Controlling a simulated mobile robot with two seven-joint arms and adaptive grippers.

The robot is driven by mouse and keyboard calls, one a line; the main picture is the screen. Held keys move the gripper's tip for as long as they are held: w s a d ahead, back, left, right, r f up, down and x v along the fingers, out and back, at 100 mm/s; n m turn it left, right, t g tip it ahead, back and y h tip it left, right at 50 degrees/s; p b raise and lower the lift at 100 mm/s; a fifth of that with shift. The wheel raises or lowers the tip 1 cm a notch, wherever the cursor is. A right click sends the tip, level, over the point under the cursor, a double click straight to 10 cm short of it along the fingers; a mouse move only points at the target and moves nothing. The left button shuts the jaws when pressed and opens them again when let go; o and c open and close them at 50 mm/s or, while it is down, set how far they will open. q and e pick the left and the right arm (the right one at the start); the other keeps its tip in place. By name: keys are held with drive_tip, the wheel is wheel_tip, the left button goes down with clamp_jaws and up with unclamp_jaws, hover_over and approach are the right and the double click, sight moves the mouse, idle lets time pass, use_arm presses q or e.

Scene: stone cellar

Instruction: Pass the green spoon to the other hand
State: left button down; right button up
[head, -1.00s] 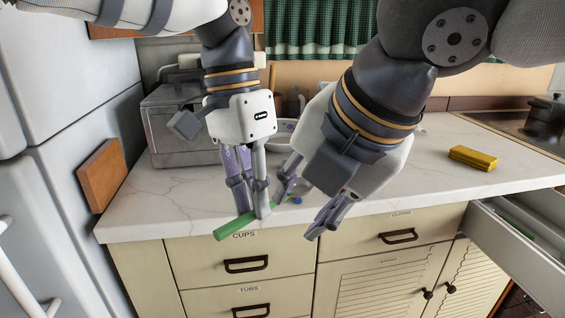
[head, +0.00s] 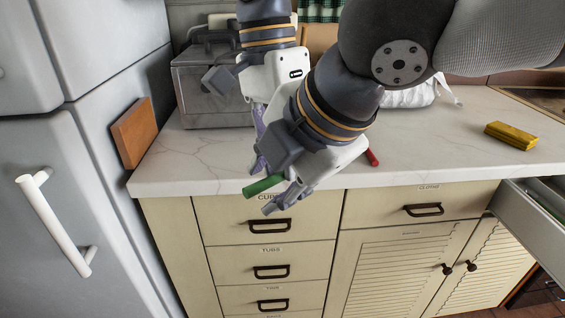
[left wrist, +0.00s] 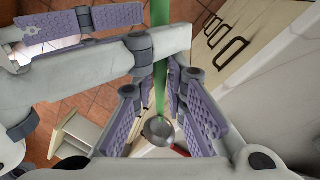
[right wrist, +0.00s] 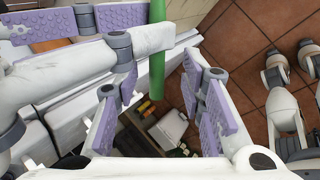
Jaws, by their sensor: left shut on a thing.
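The green spoon's handle (head: 263,186) sticks out to the left beside my right gripper in the head view. My left gripper (head: 259,160) is shut on the green spoon and is partly hidden behind the right arm. In the left wrist view the green handle (left wrist: 160,65) runs up between the purple finger pads, with the grey metal bowl (left wrist: 158,130) near the palm. My right gripper (head: 280,200) is open beside the handle, over the counter's front edge. In the right wrist view the handle (right wrist: 157,55) shows beyond the parted fingers; contact cannot be told.
The marble counter (head: 440,150) has free room on the right, near a yellow block (head: 511,136). A toaster oven (head: 208,90), a wooden board (head: 135,133) and the fridge stand left. A red item (head: 372,157) lies behind my right gripper. An open drawer (head: 535,230) juts out right.

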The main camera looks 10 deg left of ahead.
clamp_jaws()
use_arm(q)
drive_tip(key=c, duration=1.5)
unclamp_jaws()
drive_tip(key=shift+c, duration=0.2)
